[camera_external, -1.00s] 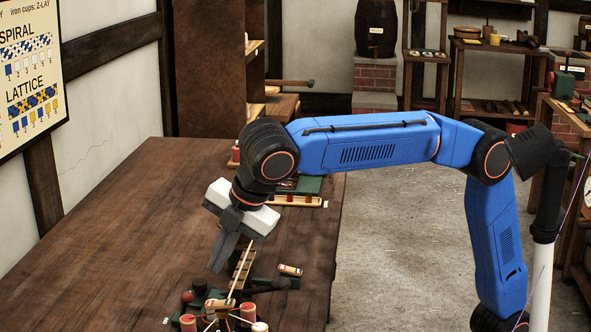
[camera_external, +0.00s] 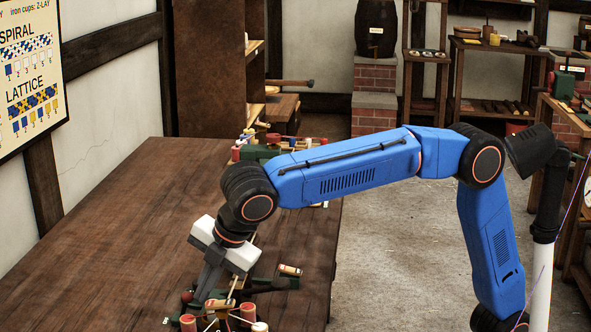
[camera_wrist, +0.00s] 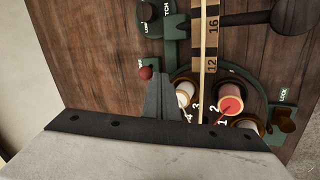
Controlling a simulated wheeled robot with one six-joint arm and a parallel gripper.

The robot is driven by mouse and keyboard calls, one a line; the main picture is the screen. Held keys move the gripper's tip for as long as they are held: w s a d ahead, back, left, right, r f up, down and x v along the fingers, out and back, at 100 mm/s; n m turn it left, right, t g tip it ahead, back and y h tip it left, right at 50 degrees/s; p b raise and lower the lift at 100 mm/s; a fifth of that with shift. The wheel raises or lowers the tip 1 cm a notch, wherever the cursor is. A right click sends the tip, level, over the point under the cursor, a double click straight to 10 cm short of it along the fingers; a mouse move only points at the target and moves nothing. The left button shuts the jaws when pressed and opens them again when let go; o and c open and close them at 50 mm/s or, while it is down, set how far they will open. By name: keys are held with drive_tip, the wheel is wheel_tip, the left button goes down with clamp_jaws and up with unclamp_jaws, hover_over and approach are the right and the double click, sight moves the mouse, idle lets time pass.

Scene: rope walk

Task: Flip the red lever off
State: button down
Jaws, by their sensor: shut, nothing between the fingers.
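A small red ball knob (camera_wrist: 146,72), which looks like the red lever's end, shows in the wrist view on a green mount just left of my fingertips. My gripper (camera_wrist: 163,76) is shut and empty, its fingers pointing down at the green machine on the table. The gap between fingertips and knob is small, and I cannot tell whether they touch. In the external view my gripper (camera_external: 203,293) is low at the machine's left side, near a dark red knob (camera_external: 187,297). The lever's shaft and its position are hard to make out.
Spools stand close right of my fingers, a white one (camera_wrist: 185,93) and a reddish one (camera_wrist: 230,104). A numbered wooden strip (camera_wrist: 211,45) and a black-knobbed lever (camera_wrist: 293,17) lie beyond. The wooden table (camera_external: 120,230) is clear on the left.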

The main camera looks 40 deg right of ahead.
sight(184, 296)
drive_tip(key=shift+w+a+f, duration=0.1)
drive_tip(key=shift+w+f, duration=0.1)
drive_tip(key=shift+f, duration=0.35)
drive_tip(key=shift+w+a+r+h, duration=0.25)
drive_tip(key=shift+h, duration=0.05)
drive_tip(key=shift+w+a+r+g+h, duration=0.35)
drive_tip(key=shift+w+a+g+h, duration=0.25)
drive_tip(key=shift+g, duration=0.3)
drive_tip(key=shift+w+a+r, duration=0.3)
drive_tip(key=shift+w+a, duration=1.2)
drive_tip(key=v, duration=1.2)
drive_tip(key=shift+r, duration=0.2)
